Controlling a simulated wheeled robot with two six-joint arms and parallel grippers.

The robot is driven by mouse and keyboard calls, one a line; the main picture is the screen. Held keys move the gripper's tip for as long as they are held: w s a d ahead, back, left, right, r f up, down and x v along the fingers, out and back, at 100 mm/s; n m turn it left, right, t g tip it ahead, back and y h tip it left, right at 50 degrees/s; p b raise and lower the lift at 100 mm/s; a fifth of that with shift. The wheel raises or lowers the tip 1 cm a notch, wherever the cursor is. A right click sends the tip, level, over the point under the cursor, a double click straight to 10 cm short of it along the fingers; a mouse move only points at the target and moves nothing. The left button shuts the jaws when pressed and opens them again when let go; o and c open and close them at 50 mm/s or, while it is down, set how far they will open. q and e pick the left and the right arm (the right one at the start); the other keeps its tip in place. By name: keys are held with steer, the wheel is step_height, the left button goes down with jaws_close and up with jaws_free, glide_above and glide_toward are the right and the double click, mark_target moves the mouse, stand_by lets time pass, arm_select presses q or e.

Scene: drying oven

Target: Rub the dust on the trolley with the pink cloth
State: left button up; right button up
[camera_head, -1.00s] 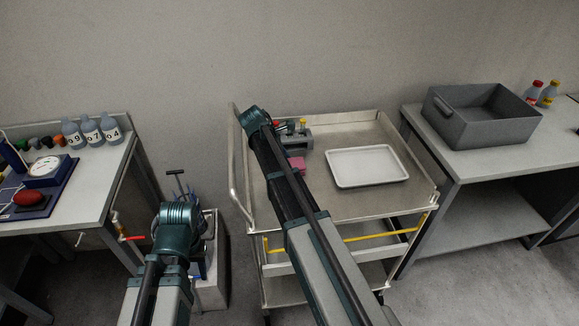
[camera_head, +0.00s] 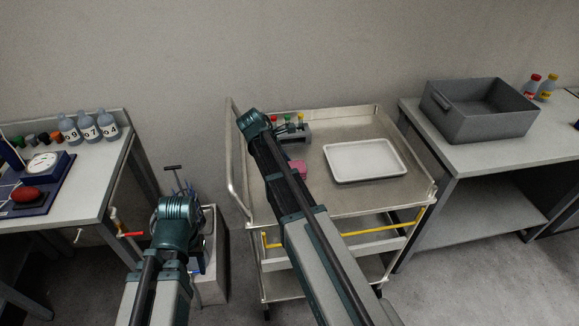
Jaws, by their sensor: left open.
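The trolley (camera_head: 350,200) stands in the middle, with a flat metal top and a rail at its left. The pink cloth (camera_head: 298,169) shows as a small patch on the trolley top, partly covered by my right arm. I cannot make out any dust. My left gripper (camera_head: 183,184) is mostly hidden beyond my left arm, left of the trolley and apart from it; it is open.
A white tray (camera_head: 364,160) and a small grey rack with coloured caps (camera_head: 297,132) stand on the trolley. A grey bin (camera_head: 480,112) sits on the right bench (camera_head: 500,153). Bottles and a gauge stand on the left bench (camera_head: 75,200). A pale box (camera_head: 213,287) stands left of the trolley.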

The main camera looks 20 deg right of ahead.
steer(key=shift+s+a+f, duration=0.1)
steer(key=shift+s+a, duration=0.2)
steer(key=shift+s, duration=0.7)
steer(key=shift+s+a+f, duration=0.1)
steer(key=shift+s+a, duration=0.15)
steer(key=shift+s, duration=0.7)
steer(key=shift+r, duration=0.15)
steer(key=shift+r, duration=0.25)
step_height(320, 180, up, 5)
steer(key=p, duration=0.5)
steer(key=shift+w+d+r+p, duration=0.1)
steer(key=shift+w+r+p, duration=0.1)
steer(key=shift+p, duration=0.2)
step_height(320, 180, up, 3)
steer(key=p, duration=0.3)
